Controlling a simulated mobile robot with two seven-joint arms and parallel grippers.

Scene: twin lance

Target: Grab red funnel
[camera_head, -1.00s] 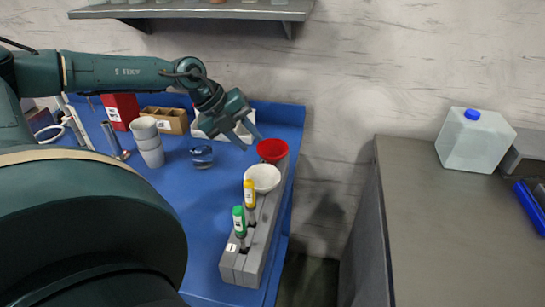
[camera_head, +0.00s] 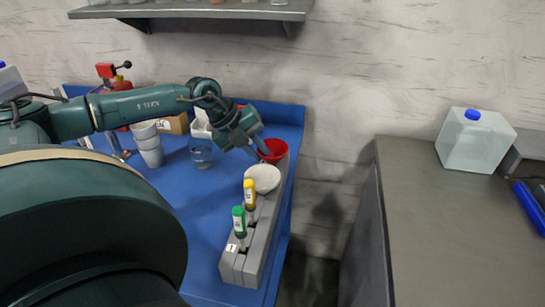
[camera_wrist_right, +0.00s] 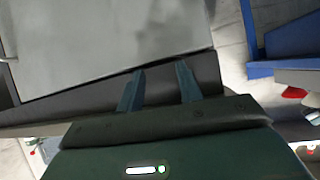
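The red funnel (camera_head: 276,151) sits at the far end of the grey rack (camera_head: 262,238) on the blue table, behind a white funnel (camera_head: 263,178). My left gripper (camera_head: 262,154) is at the red funnel's left rim, pointing down and right. Its fingers look apart, one over the rim and one left of it; I cannot tell whether they touch it. My right gripper (camera_wrist_right: 160,88) is open and empty in the right wrist view, away from the funnels.
Yellow-capped (camera_head: 250,195) and green-capped (camera_head: 239,222) tubes stand in the rack's near part. Stacked white cups (camera_head: 149,145) and a glass beaker (camera_head: 201,153) stand left. A shelf (camera_head: 200,11) hangs above. A grey counter (camera_head: 450,230) is right, across a gap.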

